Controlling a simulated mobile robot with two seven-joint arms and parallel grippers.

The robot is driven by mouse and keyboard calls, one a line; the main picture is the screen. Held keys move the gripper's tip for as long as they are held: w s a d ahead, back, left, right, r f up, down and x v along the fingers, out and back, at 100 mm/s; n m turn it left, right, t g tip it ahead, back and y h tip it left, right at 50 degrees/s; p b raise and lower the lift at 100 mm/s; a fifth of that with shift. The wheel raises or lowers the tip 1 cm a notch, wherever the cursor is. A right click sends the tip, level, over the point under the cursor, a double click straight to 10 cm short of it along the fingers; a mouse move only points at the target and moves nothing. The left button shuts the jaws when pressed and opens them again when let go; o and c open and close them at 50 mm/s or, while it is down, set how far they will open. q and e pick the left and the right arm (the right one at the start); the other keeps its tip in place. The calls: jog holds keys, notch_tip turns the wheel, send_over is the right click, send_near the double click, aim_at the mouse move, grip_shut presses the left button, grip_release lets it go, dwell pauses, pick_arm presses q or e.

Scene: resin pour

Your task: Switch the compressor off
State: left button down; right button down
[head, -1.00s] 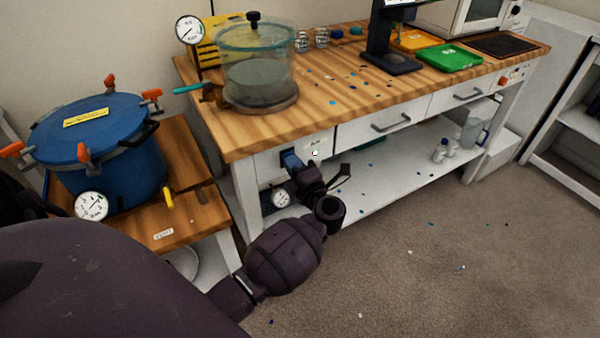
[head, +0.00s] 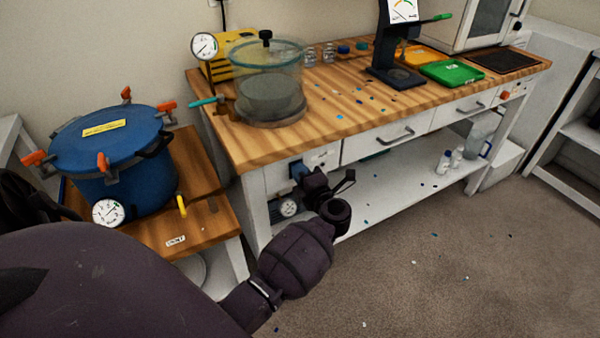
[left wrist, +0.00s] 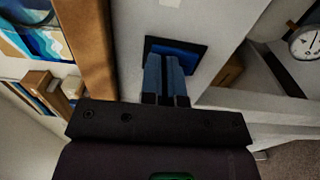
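A blue switch (head: 297,169) sits on the white front panel at the left end of the wooden bench. In the left wrist view it is a blue rocker (left wrist: 183,58) in a dark square frame. My left gripper (head: 305,177) is at this panel, and its fingers partly hide the switch in the head view. In the left wrist view its fingers (left wrist: 165,68) are close together with nothing between them, and their tips overlap the rocker's lower left part. I cannot tell if they touch it. My right gripper is not in view.
A small gauge (head: 289,207) is below the panel. A blue pressure pot (head: 112,150) stands on the wooden stand at left. A clear vacuum chamber (head: 268,85) stands on the bench top (head: 240,147) above the switch. The carpet in front is mostly clear.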

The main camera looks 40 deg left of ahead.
pick_arm(q)
jog(key=v, duration=1)
jog(key=shift+d+p, duration=0.3)
jog(key=shift+d, duration=0.1)
jog(key=shift+s, duration=0.15)
